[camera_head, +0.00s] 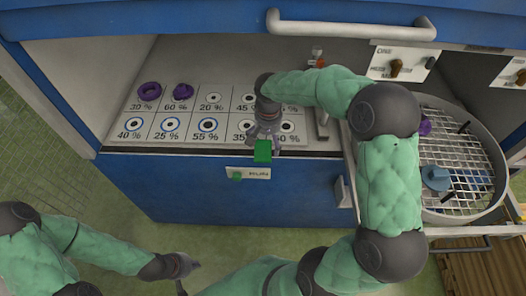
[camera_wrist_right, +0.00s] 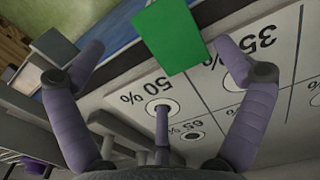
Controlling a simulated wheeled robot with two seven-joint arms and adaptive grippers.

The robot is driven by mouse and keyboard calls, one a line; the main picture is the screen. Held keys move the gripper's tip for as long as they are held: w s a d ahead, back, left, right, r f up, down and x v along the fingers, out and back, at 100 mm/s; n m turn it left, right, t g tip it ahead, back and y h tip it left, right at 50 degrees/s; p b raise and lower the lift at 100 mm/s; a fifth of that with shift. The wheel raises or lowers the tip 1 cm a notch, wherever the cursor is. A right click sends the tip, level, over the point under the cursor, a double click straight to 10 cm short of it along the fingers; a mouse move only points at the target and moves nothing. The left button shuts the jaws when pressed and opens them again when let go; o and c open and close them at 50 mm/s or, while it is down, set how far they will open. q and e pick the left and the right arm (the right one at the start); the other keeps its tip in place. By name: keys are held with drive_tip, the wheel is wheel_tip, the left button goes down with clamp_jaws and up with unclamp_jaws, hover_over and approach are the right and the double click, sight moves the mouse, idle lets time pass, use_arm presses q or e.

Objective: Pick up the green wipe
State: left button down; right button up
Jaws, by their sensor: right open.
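The green wipe (camera_head: 263,151) is a small flat green piece at the front edge of the cabinet's panel, partly over the blue front. In the right wrist view, the wipe (camera_wrist_right: 168,36) lies ahead, between and beyond the spread fingers. My right gripper (camera_head: 264,136) is open, fingers pointing down, just behind the wipe in the head view. Whether a finger touches the wipe cannot be told. My left gripper (camera_head: 187,268) is low at the bottom left, away from the cabinet; its finger gap is unclear.
A round mesh basket (camera_head: 470,155) stands at the right, holding a blue piece (camera_head: 435,178). A long handle (camera_head: 350,28) crosses above. A latch (camera_head: 342,191) juts from the front.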

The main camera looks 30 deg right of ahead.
sight(267, 149)
drive_tip(key=f+b, duration=0.1)
drive_tip(key=f, duration=0.1)
drive_tip(key=f+b, duration=0.1)
drive_tip(key=f, duration=0.1)
drive_tip(key=shift+w+f, duration=0.2)
drive_tip(key=shift+f, duration=0.05)
drive_tip(key=c, duration=0.9)
drive_tip(key=shift+o, duration=0.2)
drive_tip(key=shift+r, duration=0.2)
